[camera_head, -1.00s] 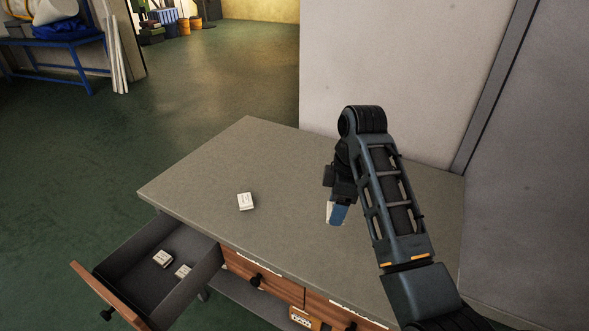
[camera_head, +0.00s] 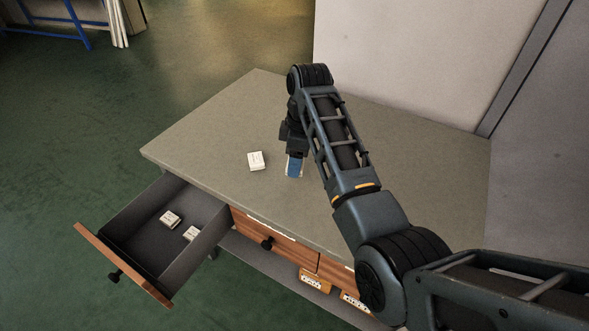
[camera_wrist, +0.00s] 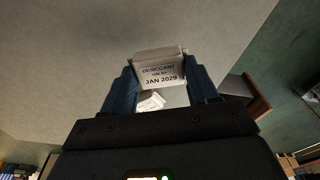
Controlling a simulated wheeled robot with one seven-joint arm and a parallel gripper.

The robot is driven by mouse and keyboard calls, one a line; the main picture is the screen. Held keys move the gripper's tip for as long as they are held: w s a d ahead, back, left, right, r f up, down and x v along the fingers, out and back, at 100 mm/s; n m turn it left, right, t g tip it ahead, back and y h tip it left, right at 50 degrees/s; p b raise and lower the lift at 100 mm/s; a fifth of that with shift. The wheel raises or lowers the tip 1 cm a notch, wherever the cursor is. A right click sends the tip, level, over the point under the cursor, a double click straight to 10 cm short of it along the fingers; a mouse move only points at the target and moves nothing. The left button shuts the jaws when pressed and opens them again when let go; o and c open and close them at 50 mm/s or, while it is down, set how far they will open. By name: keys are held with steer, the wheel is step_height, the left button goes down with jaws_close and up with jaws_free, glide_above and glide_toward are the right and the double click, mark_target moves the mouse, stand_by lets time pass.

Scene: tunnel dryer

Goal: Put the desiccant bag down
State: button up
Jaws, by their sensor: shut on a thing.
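My gripper (camera_head: 294,168) points down over the grey tabletop (camera_head: 210,135), with its blue fingers shut on a white desiccant bag. In the wrist view the held desiccant bag (camera_wrist: 160,70) sits between the fingers (camera_wrist: 162,92) and reads "DESICCANT" and "JAN 2029". In the head view it is mostly hidden by the fingers. I cannot tell whether it touches the table. Another white bag (camera_head: 256,161) lies on the tabletop just left of my gripper; a white bag (camera_wrist: 150,102) also shows below the held one in the wrist view.
An open drawer (camera_head: 137,232) at the left front of the table holds two white bags (camera_head: 170,219) (camera_head: 191,233). Closed wooden drawers (camera_head: 275,241) sit to its right. A pale wall (camera_head: 400,60) stands behind the table. The tabletop's left part is clear.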

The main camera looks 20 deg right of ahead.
steer(key=shift+w+a+f, duration=0.1)
steer(key=shift+a+f, duration=0.05)
steer(key=shift+f, duration=2.05)
steer(key=o, duration=1)
steer(key=shift+f, duration=0.1)
steer(key=shift+o, duration=0.2)
steer(key=r, duration=0.8)
steer(key=d+r, duration=0.1)
steer(key=r, duration=0.3)
steer(key=shift+s+d+r+b, duration=0.1)
steer(key=shift+s+b, duration=0.25)
